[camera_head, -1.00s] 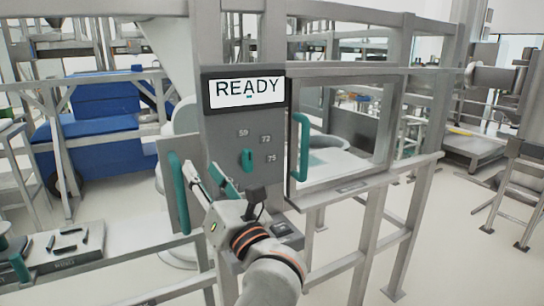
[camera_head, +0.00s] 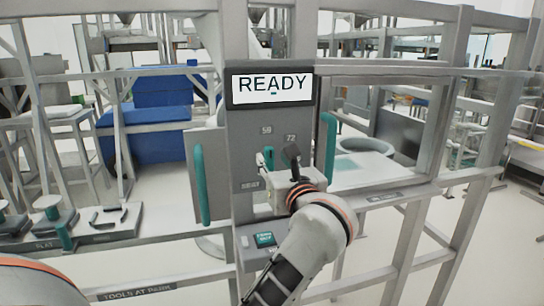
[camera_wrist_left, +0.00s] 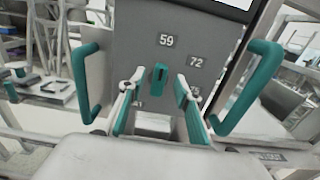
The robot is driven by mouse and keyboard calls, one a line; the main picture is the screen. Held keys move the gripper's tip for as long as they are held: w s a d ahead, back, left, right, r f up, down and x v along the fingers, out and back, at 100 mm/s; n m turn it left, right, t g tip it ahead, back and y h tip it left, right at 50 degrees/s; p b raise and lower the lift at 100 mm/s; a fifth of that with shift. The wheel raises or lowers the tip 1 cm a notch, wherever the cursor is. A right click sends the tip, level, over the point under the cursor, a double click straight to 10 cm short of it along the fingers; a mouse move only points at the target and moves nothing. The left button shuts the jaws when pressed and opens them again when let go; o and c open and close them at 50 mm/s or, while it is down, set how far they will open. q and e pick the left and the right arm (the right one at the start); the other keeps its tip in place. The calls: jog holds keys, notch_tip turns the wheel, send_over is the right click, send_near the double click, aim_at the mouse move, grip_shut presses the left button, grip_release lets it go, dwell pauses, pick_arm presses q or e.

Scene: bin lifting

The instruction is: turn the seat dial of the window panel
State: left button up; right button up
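The window panel (camera_head: 248,145) is a grey upright plate with a READY screen (camera_head: 272,87) on top. Its seat dial is a small teal knob (camera_wrist_left: 158,76), pointing roughly upright in the left wrist view, below the number 59 (camera_wrist_left: 166,40) and left of 72 (camera_wrist_left: 196,62). My left gripper (camera_head: 268,162) is in front of the panel and largely covers the dial area in the head view. In the left wrist view the gripper (camera_wrist_left: 154,92) is open, one teal-padded finger on each side of the dial, with gaps showing. Contact is not visible. My right gripper is not in view.
Teal handles stand left (camera_head: 200,185) and right (camera_head: 329,148) of the dial, close to the gripper. A teal button (camera_head: 264,239) is on a ledge below. A tool tray (camera_head: 115,222) lies at the left, and a framed window opening is at the right.

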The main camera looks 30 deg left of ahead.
aim_at(271, 155)
pick_arm(q)
jog(key=shift+x, duration=1.6)
jog(key=shift+c, duration=0.3)
grip_shut()
